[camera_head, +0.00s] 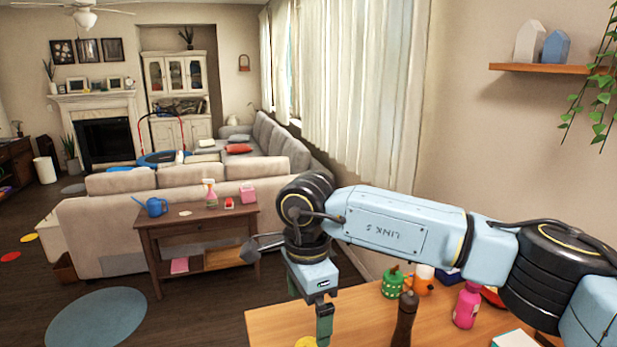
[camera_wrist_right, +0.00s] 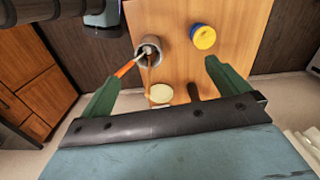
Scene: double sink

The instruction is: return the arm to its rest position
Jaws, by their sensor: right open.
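My right arm (camera_head: 390,228) reaches in from the right edge of the head view, across the space above a wooden table (camera_head: 360,308). Its gripper (camera_head: 323,325) hangs downward at the table's left part, and its lower end is cut off by the frame edge. In the right wrist view the two green fingers of this gripper (camera_wrist_right: 160,72) are spread wide with nothing held between them. My left gripper does not show clearly in either view.
On the table stand a green jar (camera_head: 393,284), a dark brown mill (camera_head: 404,320) and a pink bottle (camera_head: 467,306). The wrist view shows a grey cup (camera_wrist_right: 151,46) with utensils and a yellow-lidded jar (camera_wrist_right: 203,37). A side table (camera_head: 195,228) stands beyond, with open floor before it.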

